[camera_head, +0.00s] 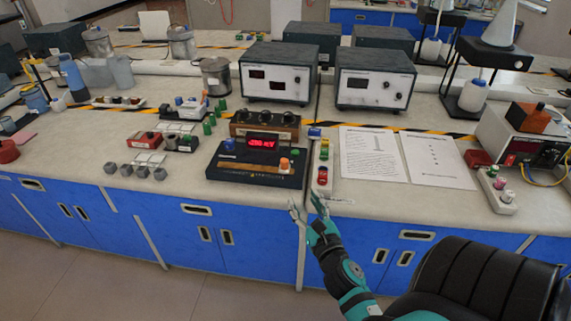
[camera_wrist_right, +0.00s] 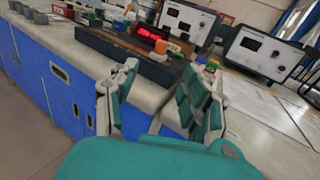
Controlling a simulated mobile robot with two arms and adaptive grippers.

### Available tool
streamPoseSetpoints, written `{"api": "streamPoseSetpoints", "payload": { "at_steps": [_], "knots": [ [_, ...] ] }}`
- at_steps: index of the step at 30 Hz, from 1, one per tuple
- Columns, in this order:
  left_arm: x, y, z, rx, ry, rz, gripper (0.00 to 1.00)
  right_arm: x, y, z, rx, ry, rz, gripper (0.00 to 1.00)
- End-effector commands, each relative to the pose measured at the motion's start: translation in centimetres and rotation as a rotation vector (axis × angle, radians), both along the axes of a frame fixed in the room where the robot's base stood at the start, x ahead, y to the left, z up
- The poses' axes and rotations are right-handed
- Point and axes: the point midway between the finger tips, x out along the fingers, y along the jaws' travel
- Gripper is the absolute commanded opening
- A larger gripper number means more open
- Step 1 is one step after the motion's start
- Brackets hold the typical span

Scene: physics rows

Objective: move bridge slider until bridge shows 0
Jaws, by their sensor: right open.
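The bridge (camera_head: 225,172) is a black box near the front edge of the bench, with a lit red display (camera_head: 262,143) whose reading is too small to be sure of. An orange knob on a white base, likely the slider (camera_head: 284,165), sits on its right part. The bridge also shows in the right wrist view (camera_wrist_right: 118,47), with the orange knob (camera_wrist_right: 161,46) beyond my fingers. My right gripper (camera_head: 308,204) is open and empty in front of the bench edge, to the right of and nearer than the bridge, apart from it. My left gripper is out of view.
A white strip with coloured knobs (camera_head: 323,174) stands just right of the bridge. A dial box (camera_head: 264,125) stands behind it. Printed sheets (camera_head: 372,152) lie to the right. Small grey cubes (camera_head: 142,172) sit left. A black chair (camera_head: 480,280) stands right of my arm.

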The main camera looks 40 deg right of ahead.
Motion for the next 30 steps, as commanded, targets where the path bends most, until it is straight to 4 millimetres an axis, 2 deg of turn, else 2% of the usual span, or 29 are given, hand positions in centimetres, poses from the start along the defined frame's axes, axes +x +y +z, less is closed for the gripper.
{"api": "streamPoseSetpoints", "payload": {
  "at_steps": [2,5,21,25,30],
  "knots": [
    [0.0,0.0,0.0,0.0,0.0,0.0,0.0,0.0,-0.1,0.0,0.0,0.005,-0.015,0.47],
    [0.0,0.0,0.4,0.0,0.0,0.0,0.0,1.1,-0.5,0.2,-0.005,0.007,-0.014,0.47],
    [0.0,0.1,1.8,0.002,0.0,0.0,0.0,11.7,-4.9,0.2,-0.004,0.006,-0.014,0.47],
    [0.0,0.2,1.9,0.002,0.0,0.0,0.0,13.7,-5.8,0.2,-0.004,0.006,-0.014,0.47],
    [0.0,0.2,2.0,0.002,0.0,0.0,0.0,15.3,-6.4,0.1,-0.003,0.008,-0.014,0.47]
  ]
}}
